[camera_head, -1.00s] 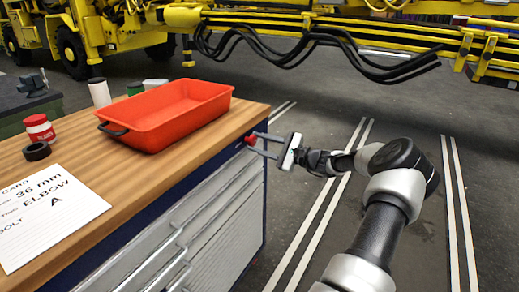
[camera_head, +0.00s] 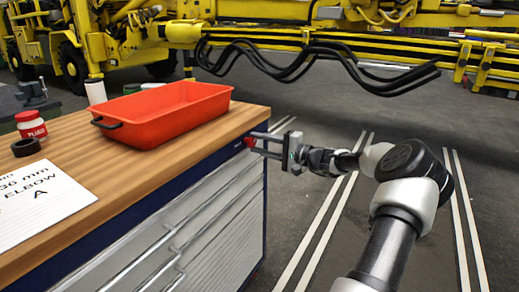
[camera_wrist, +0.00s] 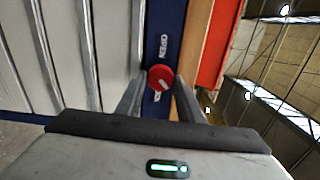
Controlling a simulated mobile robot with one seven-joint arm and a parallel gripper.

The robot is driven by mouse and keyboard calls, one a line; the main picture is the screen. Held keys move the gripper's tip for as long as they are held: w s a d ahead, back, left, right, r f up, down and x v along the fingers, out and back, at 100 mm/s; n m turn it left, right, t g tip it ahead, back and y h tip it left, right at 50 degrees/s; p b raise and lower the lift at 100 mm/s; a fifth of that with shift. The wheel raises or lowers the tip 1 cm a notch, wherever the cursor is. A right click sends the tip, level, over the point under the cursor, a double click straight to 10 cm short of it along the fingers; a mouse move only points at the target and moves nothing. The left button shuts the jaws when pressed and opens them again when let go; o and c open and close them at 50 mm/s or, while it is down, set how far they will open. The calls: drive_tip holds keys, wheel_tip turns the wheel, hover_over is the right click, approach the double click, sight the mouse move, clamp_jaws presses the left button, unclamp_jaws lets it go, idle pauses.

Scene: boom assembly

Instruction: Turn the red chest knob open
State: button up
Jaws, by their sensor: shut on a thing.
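The red chest knob (camera_head: 250,141) is at the upper corner of the blue-framed tool chest (camera_head: 258,205), just under the wooden top. In the wrist view the knob (camera_wrist: 161,78) is a round red disc with a pale mark set at a slant, on a dark blue strip lettered OPEN. My gripper (camera_head: 256,143) reaches the knob from the right, its two fingers at the knob. In the wrist view my gripper (camera_wrist: 160,88) has one finger on each side of the knob and is shut on it. The fingers partly hide the strip around the knob.
A red tray (camera_head: 165,112) stands on the wooden top (camera_head: 110,165), with a card (camera_head: 35,205), a black ring (camera_head: 26,147) and a red-and-white jar (camera_head: 31,125) to its left. Silver drawers (camera_head: 175,240) fill the chest front.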

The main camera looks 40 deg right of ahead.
drive_tip(key=shift+n, duration=0.4)
drive_tip(key=o, duration=1.1)
drive_tip(key=shift+c, duration=0.2)
drive_tip(key=p+v, duration=0.3)
drive_tip(key=v, duration=1.4)
drive_tip(key=shift+s, duration=0.25)
drive_tip(key=shift+d, duration=0.1)
